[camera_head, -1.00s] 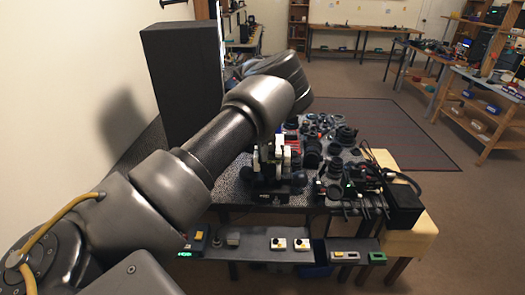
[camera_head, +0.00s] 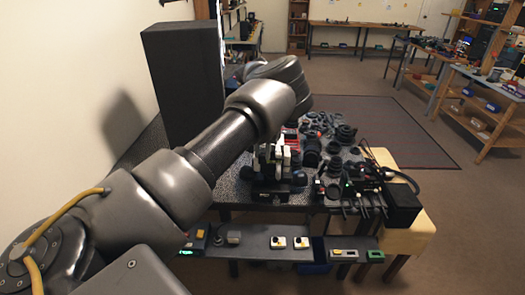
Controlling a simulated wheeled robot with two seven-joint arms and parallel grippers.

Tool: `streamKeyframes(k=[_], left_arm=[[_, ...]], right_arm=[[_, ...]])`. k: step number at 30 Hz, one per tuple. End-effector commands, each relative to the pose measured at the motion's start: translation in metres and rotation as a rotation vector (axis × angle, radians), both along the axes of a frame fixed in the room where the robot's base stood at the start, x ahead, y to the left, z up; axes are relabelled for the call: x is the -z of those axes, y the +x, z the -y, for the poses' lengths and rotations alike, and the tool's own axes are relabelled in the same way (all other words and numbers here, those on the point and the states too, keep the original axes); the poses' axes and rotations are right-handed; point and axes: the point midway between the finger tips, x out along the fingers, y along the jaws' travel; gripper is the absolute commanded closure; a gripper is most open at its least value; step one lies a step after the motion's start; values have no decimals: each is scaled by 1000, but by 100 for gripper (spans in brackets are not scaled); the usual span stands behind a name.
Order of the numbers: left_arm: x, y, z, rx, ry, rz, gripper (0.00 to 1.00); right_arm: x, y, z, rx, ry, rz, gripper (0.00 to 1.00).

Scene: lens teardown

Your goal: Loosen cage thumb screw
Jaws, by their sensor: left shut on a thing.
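My left arm reaches across from the lower left and bends down over the work table. My left gripper (camera_head: 272,158) is small and partly hidden behind my forearm, at the dark upright assembly with pale parts near the table's left front. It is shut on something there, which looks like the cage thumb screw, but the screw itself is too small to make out. The cage (camera_head: 270,187) appears as a dark block standing on the table, with its upper part mixed up with the gripper. My right gripper is not in view.
Several dark lens parts (camera_head: 345,133) crowd the table right of the cage. Cables and a black box (camera_head: 402,206) stand at the right end. A front shelf (camera_head: 255,240) carries small devices. A tall black cabinet (camera_head: 180,85) stands behind my arm.

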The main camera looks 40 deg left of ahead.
Motion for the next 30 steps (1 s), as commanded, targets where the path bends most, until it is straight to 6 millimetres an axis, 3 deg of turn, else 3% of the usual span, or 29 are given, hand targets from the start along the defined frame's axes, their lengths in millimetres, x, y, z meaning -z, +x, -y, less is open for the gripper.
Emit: streamKeyframes(k=[15,30], left_arm=[[-2,1,-1,-431,1,2,98],[-2,1,-2,-599,3,4,98]], right_arm=[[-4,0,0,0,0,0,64],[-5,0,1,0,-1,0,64]])
